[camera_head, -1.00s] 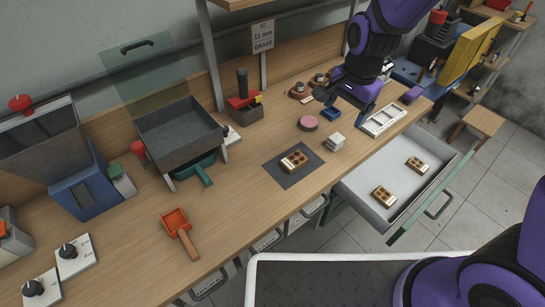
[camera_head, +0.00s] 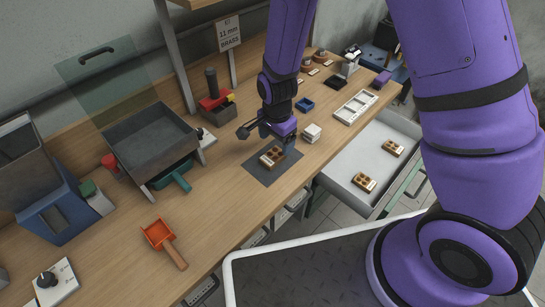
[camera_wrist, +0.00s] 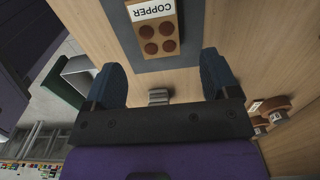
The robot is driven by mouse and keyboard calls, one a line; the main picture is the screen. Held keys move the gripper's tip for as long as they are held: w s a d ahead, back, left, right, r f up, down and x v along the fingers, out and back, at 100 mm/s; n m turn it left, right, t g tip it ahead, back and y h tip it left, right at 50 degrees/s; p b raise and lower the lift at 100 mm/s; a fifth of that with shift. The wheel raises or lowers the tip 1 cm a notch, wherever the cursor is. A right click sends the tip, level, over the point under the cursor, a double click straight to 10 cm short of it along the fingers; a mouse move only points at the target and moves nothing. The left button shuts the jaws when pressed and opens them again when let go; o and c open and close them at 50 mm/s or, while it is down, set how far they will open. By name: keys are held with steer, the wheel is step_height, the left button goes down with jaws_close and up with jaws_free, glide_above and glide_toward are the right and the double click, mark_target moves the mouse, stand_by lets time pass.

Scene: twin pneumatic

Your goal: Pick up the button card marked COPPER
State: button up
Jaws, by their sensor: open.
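The button card marked COPPER (camera_wrist: 157,28) lies on a dark grey mat (camera_wrist: 190,62), with round brown buttons and a white label that reads upside down in the wrist view. In the head view the card (camera_head: 271,157) sits on the mat (camera_head: 259,174) in the middle of the bench. My gripper (camera_wrist: 160,78) is open and empty, its two dark blue fingers apart and the card beyond their tips. In the head view my gripper (camera_head: 285,148) hangs just right of the card, partly hidden by my own wrist.
Two similar cards, (camera_head: 393,148) and (camera_head: 364,182), lie in the open drawer (camera_head: 345,170); their labels are unreadable here. A white stack (camera_head: 312,133), a small blue tray (camera_head: 305,104) and a white slotted tray (camera_head: 356,107) stand to the right. An orange scoop (camera_head: 160,237) lies left.

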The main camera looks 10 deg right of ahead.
mark_target(276, 153)
steer(key=shift+s+a+f, duration=0.1)
steer(key=shift+f, duration=2.55)
steer(key=c, duration=1.1)
steer(key=shift+r, duration=0.15)
